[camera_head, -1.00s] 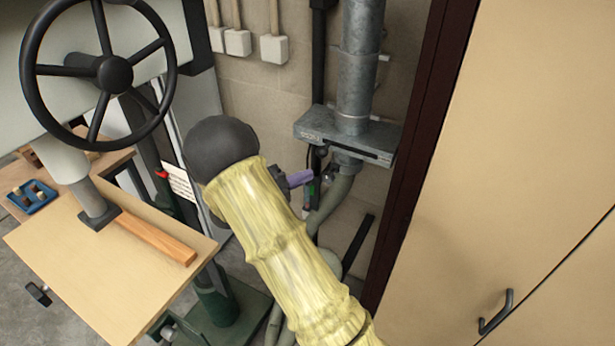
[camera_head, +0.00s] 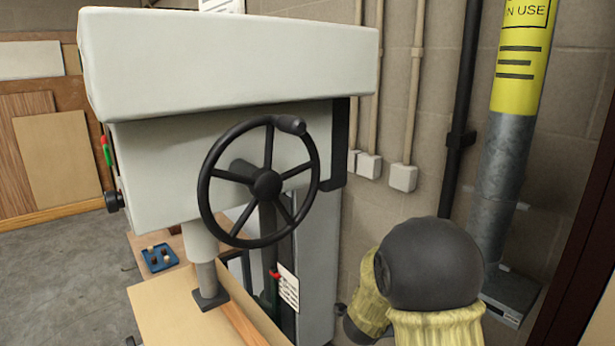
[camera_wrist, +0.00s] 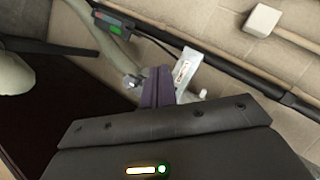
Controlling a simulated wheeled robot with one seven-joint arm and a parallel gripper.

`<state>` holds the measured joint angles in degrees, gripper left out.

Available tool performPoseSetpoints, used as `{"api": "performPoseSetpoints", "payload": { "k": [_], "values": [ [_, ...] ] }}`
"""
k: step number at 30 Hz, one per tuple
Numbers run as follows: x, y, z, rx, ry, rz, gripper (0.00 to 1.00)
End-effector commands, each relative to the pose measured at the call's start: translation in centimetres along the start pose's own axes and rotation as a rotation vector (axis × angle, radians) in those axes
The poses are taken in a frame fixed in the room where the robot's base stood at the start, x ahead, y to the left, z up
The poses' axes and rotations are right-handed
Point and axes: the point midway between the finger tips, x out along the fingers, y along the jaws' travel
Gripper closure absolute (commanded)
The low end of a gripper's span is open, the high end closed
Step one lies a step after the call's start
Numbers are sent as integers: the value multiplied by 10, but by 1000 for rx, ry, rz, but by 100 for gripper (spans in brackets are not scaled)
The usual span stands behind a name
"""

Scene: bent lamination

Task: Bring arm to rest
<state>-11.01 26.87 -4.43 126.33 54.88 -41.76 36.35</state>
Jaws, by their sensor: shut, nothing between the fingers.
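My gripper (camera_wrist: 158,86) shows in the wrist view as purple fingers, shut together and empty. It points toward the wall pipes and touches nothing that I can make out. In the head view my arm (camera_head: 425,285), in a yellow sleeve with a dark round joint, stands at the lower right. My gripper is hidden or out of frame there.
A grey machine (camera_head: 230,60) with a black handwheel (camera_head: 266,184) stands left of my arm. Its table (camera_head: 185,312) holds a wooden strip (camera_head: 243,325). A metal duct (camera_head: 500,185) runs up the wall at right. Open floor (camera_head: 60,270) lies at left.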

Motion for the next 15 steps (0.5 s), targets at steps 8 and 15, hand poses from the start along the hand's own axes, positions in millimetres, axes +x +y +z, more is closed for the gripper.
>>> {"api": "performPoseSetpoints", "payload": {
  "k": [8,15],
  "values": [
    [-69,35,26,-540,-449,29,100],
    [-146,104,15,-1071,-778,60,100]
  ]
}}
